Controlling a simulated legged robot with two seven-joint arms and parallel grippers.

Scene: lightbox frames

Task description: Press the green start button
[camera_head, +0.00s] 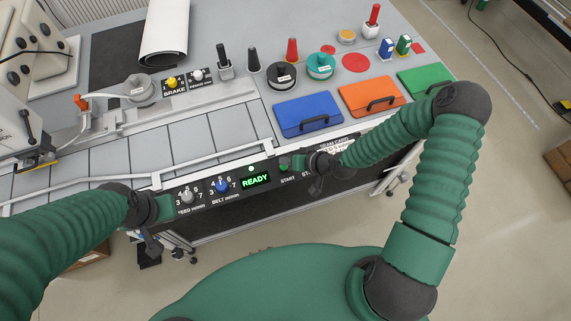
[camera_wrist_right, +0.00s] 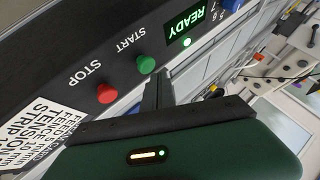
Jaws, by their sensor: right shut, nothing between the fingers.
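The green start button (camera_wrist_right: 146,65) sits on the dark control panel above the word START in the head view. It also shows in the head view (camera_head: 284,163). My right gripper (camera_head: 300,163) is at the panel, just right of the button, shut and empty. In the right wrist view its fingers (camera_wrist_right: 157,88) end close beside the button; I cannot tell whether they touch it.
A lit READY display (camera_head: 255,181) and two knobs, one white (camera_head: 186,197) and one blue (camera_head: 222,186), lie left along the panel. Blue (camera_head: 307,113), orange (camera_head: 370,97) and green (camera_head: 424,79) flat cases with handles lie behind it. A rail (camera_head: 215,160) runs along the conveyor.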

